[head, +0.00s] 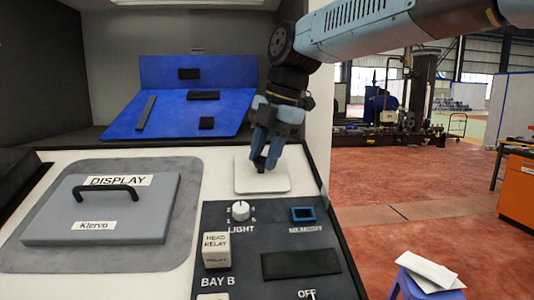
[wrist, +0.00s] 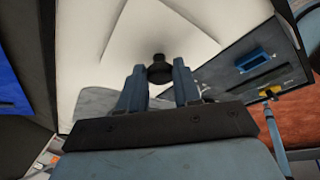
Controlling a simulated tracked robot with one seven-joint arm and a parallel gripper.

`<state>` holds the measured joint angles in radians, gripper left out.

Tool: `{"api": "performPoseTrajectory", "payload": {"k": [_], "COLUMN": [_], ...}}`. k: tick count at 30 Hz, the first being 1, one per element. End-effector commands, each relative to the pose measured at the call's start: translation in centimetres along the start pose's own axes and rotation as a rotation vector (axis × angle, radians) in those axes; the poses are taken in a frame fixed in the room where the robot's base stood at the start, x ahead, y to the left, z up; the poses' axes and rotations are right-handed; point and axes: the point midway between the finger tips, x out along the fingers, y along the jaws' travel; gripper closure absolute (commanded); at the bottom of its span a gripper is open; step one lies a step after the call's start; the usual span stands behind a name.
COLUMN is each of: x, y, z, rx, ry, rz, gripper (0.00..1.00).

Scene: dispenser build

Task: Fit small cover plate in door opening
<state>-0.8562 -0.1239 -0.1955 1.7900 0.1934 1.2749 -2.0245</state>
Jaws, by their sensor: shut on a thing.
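The small cover plate (head: 279,182) is a white plate with rounded corners and a dark round knob. It is over the white panel, right of the display lid; I cannot tell whether it touches the panel. In the wrist view, the white plate (wrist: 175,25) fills the upper middle, with its black knob (wrist: 160,71) between my fingertips. My gripper (head: 264,163) points down above the plate and is shut on its knob; its fingers also show in the wrist view (wrist: 160,85). I see no door opening; it may be hidden under the plate.
A grey display lid (head: 70,225) with a black handle lies left. A dark control panel (head: 250,285) with a knob and switches is in front. A blue board (head: 195,118) holding several dark pieces stands behind. A blue stool (head: 412,287) is on the floor right.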

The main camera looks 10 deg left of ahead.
Motion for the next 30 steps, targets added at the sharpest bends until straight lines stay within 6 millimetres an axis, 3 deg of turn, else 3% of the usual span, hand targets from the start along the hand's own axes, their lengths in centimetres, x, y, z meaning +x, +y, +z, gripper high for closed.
{"api": "performPoseTrajectory", "payload": {"k": [29, 30], "x": [0.51, 0.51], "y": [0.01, 0.01], "z": [0.21, 0.21], "rx": [0.000, 0.000], "ry": [0.000, 0.000], "rz": [0.000, 0.000], "gripper": [1.00, 0.67]}}
